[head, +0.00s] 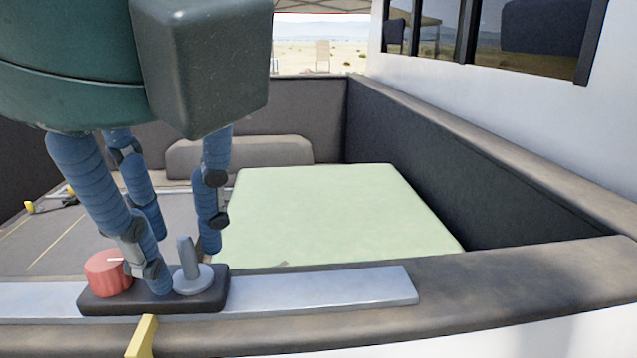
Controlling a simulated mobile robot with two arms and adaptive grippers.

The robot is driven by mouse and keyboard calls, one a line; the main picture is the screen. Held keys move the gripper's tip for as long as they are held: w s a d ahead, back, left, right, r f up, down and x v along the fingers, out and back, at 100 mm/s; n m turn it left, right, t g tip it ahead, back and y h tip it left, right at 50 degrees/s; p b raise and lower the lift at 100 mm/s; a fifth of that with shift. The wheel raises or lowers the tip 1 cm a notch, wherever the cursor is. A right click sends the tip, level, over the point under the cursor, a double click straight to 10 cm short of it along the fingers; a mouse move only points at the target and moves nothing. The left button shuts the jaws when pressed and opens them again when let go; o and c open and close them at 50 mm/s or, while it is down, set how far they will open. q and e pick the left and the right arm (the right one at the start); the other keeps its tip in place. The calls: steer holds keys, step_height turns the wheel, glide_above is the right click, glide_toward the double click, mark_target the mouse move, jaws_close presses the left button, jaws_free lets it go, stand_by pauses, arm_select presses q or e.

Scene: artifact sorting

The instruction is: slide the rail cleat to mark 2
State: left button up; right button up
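The rail cleat (213,288) is a dark block with a red knob (108,274) on its left and a grey upright post (187,255) on its right. It sits on a flat silver rail (330,290) along the near wall top. My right gripper (180,262) comes down from above with blue jointed fingers spread apart. One finger reaches the cleat between knob and post, and others hang behind. Contact with the post cannot be told. A yellow tab (143,336) stands at the rail's near side, below the cleat. No mark numbers are legible. My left gripper is not seen.
The rail is bare right of the cleat to its end. Behind it lies a pale green pad (330,210) inside dark padded walls (420,160). A grey deck (75,235) with yellow lines and a grey cushion (285,150) lie further back.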

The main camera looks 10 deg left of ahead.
steer(key=v, duration=1.2)
steer(key=shift+w+d, duration=0.15)
